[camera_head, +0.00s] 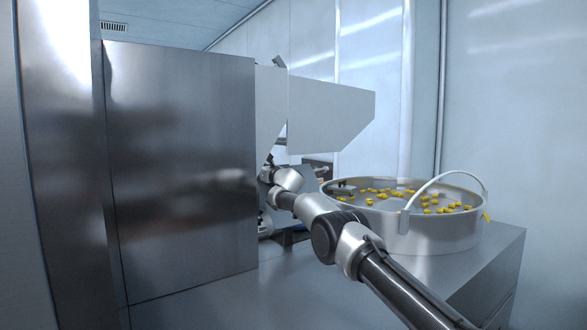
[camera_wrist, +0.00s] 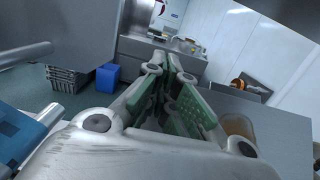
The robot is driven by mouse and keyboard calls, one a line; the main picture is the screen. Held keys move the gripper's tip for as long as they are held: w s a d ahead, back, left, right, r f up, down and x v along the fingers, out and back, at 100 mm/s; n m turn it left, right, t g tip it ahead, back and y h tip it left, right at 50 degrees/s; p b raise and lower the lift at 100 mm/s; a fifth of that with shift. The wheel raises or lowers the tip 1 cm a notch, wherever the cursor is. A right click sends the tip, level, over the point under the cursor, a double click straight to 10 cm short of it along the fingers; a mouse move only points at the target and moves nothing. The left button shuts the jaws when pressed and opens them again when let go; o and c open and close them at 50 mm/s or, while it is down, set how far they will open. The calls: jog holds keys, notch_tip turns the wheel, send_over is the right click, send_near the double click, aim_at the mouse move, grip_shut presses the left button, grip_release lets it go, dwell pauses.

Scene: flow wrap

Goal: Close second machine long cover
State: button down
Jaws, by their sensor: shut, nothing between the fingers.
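In the head view a light grey angular panel (camera_head: 332,112) stands out to the right of a big steel cabinet (camera_head: 182,170); it looks like a machine cover, but I cannot tell whether it is the long one. A narrower light panel (camera_head: 270,105) stands beside it, with a dark piece at its top. My arm reaches in below these panels, and its end is mostly hidden by the cabinet edge. In the wrist view my gripper (camera_wrist: 168,62) is shut and empty, with green finger pads. A grey panel (camera_wrist: 65,30) and a grey bar (camera_wrist: 25,53) are at its left, apart from the fingers.
A round steel bowl (camera_head: 430,238) with yellow pieces and a curved white tube stands right of my arm on a steel table (camera_head: 508,255). The wrist view shows a blue bin (camera_wrist: 107,77), dark crates (camera_wrist: 68,78) on the floor and a steel counter (camera_wrist: 190,66) beyond the fingers.

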jog(key=shift+w+a+f, duration=0.25)
jog(key=shift+w+f, duration=0.05)
jog(key=shift+w, duration=0.05)
jog(key=shift+s+r, duration=0.1)
jog(key=shift+s, duration=0.1)
dwell(0.4)
jog(key=shift+s+d, duration=0.25)
jog(key=shift+s, duration=0.25)
jog(key=v, duration=1)
jog(key=shift+s+d, duration=0.2)
jog(key=shift+d, duration=0.1)
